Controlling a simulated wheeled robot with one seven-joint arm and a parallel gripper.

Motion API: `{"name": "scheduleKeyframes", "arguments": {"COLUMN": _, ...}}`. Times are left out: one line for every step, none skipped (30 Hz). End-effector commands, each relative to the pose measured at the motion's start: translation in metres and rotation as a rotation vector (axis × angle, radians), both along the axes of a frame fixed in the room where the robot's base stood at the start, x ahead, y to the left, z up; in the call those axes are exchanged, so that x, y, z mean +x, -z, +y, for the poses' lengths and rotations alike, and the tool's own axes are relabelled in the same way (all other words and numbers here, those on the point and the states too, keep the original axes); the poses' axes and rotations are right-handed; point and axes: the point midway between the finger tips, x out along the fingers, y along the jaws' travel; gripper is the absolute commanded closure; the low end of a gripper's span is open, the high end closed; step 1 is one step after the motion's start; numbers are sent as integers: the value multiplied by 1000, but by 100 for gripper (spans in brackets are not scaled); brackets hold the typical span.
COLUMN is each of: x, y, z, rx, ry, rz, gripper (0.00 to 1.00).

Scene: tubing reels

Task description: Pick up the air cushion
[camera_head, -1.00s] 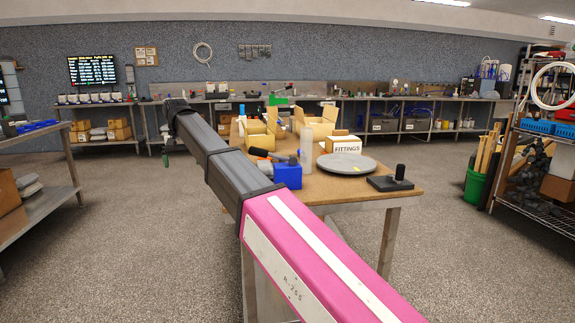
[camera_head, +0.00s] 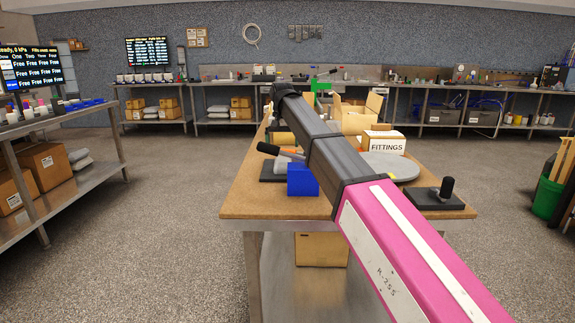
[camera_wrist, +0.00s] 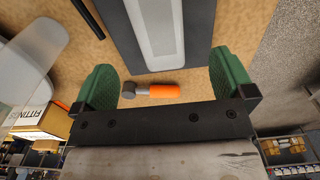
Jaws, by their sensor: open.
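I cannot pick out the air cushion for certain. Pale, flat, pillow-like bags (camera_head: 80,160) lie on the lower shelf of the left bench, and similar ones (camera_head: 218,111) lie under the back bench. A clear rounded thing (camera_wrist: 24,62) shows at the left of the wrist view. A grey slab with a pale strip (camera_wrist: 160,25) and an orange-handled tool (camera_wrist: 158,91) are seen near the fingers. In the head view the gripper is hidden beyond my arm.
The wooden table (camera_head: 245,205) holds a blue block (camera_head: 303,180), a FITTINGS box (camera_head: 384,143), a grey disc (camera_head: 402,168) and a black stand (camera_head: 435,197). A metal bench (camera_head: 100,143) stands at left, a green bin (camera_head: 547,198) at right.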

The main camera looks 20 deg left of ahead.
Motion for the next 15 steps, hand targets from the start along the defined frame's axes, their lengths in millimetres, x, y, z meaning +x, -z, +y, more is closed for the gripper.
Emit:
{"name": "scheduleKeyframes", "arguments": {"x": -1, "y": 9, "z": -1, "rx": 0, "ry": 0, "rz": 1, "gripper": 0}}
{"name": "scheduleKeyframes", "arguments": {"x": -1, "y": 14, "z": -1, "rx": 0, "ry": 0, "rz": 1, "gripper": 0}}
{"name": "scheduleKeyframes", "arguments": {"x": 0, "y": 20, "z": -1, "rx": 0, "ry": 0, "rz": 1, "gripper": 0}}
{"name": "scheduleKeyframes", "arguments": {"x": 0, "y": 23, "z": -1, "rx": 0, "ry": 0, "rz": 1, "gripper": 0}}
{"name": "scheduleKeyframes", "arguments": {"x": 0, "y": 26, "z": -1, "rx": 0, "ry": 0, "rz": 1, "gripper": 0}}
{"name": "scheduleKeyframes", "arguments": {"x": 0, "y": 29, "z": -1, "rx": 0, "ry": 0, "rz": 0, "gripper": 0}}
{"name": "scheduleKeyframes", "arguments": {"x": 0, "y": 30, "z": -1, "rx": 0, "ry": 0, "rz": 0, "gripper": 0}}
{"name": "scheduleKeyframes", "arguments": {"x": 0, "y": 31, "z": -1, "rx": 0, "ry": 0, "rz": 0, "gripper": 0}}
{"name": "scheduleKeyframes", "arguments": {"x": 1, "y": 33, "z": -1, "rx": 0, "ry": 0, "rz": -1, "gripper": 0}}
{"name": "scheduleKeyframes", "arguments": {"x": 1, "y": 35, "z": -1, "rx": 0, "ry": 0, "rz": -1, "gripper": 0}}
{"name": "scheduleKeyframes", "arguments": {"x": 1, "y": 37, "z": -1, "rx": 0, "ry": 0, "rz": -1, "gripper": 0}}
{"name": "scheduleKeyframes", "arguments": {"x": 2, "y": 41, "z": -1, "rx": 0, "ry": 0, "rz": 0, "gripper": 0}}
{"name": "scheduleKeyframes", "arguments": {"x": 2, "y": 45, "z": -1, "rx": 0, "ry": 0, "rz": 0, "gripper": 0}}
{"name": "scheduleKeyframes", "arguments": {"x": 3, "y": 49, "z": -1, "rx": 0, "ry": 0, "rz": 1, "gripper": 0}}
{"name": "scheduleKeyframes", "arguments": {"x": 4, "y": 54, "z": -2, "rx": -1, "ry": 0, "rz": 1, "gripper": 0}}
